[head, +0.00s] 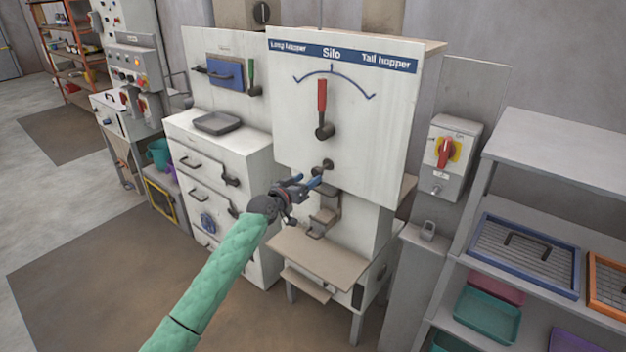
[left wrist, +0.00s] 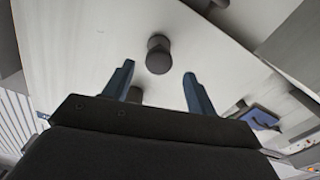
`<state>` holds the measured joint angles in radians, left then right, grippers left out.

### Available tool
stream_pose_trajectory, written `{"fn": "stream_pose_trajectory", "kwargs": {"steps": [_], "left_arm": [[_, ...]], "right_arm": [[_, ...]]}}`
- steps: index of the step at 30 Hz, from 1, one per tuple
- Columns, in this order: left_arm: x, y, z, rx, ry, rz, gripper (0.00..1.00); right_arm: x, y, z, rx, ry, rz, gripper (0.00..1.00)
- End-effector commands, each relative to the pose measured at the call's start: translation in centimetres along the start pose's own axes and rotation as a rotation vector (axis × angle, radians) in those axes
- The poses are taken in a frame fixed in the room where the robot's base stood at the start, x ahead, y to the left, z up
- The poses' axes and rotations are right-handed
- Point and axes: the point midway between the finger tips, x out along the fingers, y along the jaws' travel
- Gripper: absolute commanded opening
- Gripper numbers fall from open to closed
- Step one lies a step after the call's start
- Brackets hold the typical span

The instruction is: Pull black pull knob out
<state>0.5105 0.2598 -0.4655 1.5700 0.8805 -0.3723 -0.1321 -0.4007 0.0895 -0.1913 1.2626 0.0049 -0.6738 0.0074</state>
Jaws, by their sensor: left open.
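The black pull knob (head: 327,165) sticks out of the lower part of the white Silo panel (head: 350,140), below the red-handled lever (head: 322,105). In the left wrist view the knob (left wrist: 158,55) is a dark round-headed post just beyond the fingertips, roughly midway between them. My left gripper (head: 306,184) has blue fingers and is open and empty, just below and in front of the knob. Its fingers also show spread apart in the left wrist view (left wrist: 158,78). I see no contact between fingers and knob. My right gripper is not in view.
A metal spout bracket (head: 323,215) and a tan shelf (head: 318,255) lie below the panel. A grey box with a red rotary switch (head: 446,152) is to the right, beside a rack with a blue-rimmed tray (head: 525,256). White drawers (head: 215,165) stand at left.

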Motion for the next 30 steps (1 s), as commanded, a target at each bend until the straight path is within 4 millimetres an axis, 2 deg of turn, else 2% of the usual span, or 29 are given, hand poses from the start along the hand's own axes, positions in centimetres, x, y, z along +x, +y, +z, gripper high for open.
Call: {"fn": "stream_pose_trajectory", "kwargs": {"steps": [7,18,23,26,30], "left_arm": [[-1.8,0.0,0.0,-0.001,0.001,0.0,0.57],[-2.0,0.0,-0.1,-0.004,0.0,0.0,0.57],[-2.0,-0.2,1.1,0.007,-0.057,-0.011,0.57],[-2.0,-1.6,2.7,0.062,-0.122,-0.055,0.57],[-2.5,-5.6,4.7,0.154,-0.218,-0.159,0.57]], "right_arm": [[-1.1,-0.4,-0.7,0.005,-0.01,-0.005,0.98],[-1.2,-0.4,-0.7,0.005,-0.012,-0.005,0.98],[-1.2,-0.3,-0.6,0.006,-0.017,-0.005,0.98],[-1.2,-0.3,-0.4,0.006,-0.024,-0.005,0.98],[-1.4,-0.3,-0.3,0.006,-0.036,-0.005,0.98]]}}
